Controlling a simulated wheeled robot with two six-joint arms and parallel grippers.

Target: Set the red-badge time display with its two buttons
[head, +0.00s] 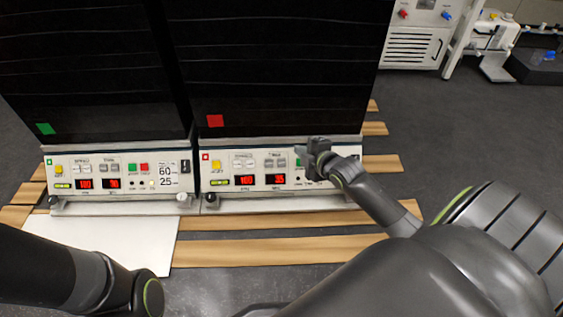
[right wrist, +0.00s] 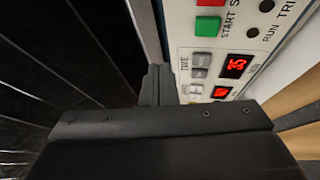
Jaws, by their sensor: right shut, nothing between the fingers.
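The red-badge panel (head: 224,186) is on the right-hand shaker, with a small red badge (head: 206,157) at its upper left corner. Its red-lit time display (head: 275,179) appears to read 35, and also in the right wrist view (right wrist: 236,65). Its two grey time buttons (head: 273,162) sit above the display; the right wrist view shows them side by side (right wrist: 201,65), near the fingertips. My right gripper (head: 301,157) is shut and empty, to the right of these buttons. Its fingertips (right wrist: 158,84) hide part of the panel; contact cannot be told. My left gripper is out of view.
A green start button (right wrist: 207,26) lies close to the time buttons. The speed display (head: 244,180) is left of the time display. A similar green-badge panel (head: 123,186) stands at left. Dark shaker doors (head: 275,70) rise above; wooden slats (head: 280,249) lie in front.

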